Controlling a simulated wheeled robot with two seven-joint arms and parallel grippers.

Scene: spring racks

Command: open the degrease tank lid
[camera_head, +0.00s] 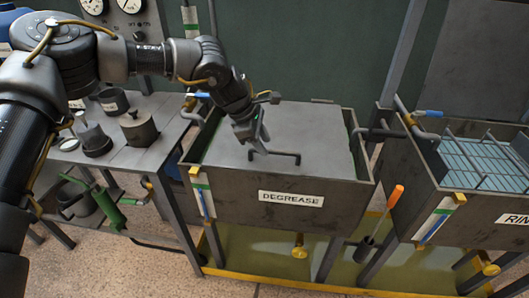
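The degrease tank (235,195) stands in the middle of the view, with a white DEGREASE label (291,199) on its front wall. Its flat grey lid (310,130) lies over the top, shut. A dark bar handle (285,154) sits on the lid near the front. My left gripper (255,150) reaches down from the upper left, with its fingertips at the left end of the handle. I cannot tell whether the fingers touch the handle or are closed on it. My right gripper is not in view.
A rinse tank (470,205) with a wire rack (485,160) stands at the right. A metal bench (150,150) with weights and pots is at the left. An orange-handled tool (396,196) hangs between the tanks. A green wall panel (290,50) stands behind.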

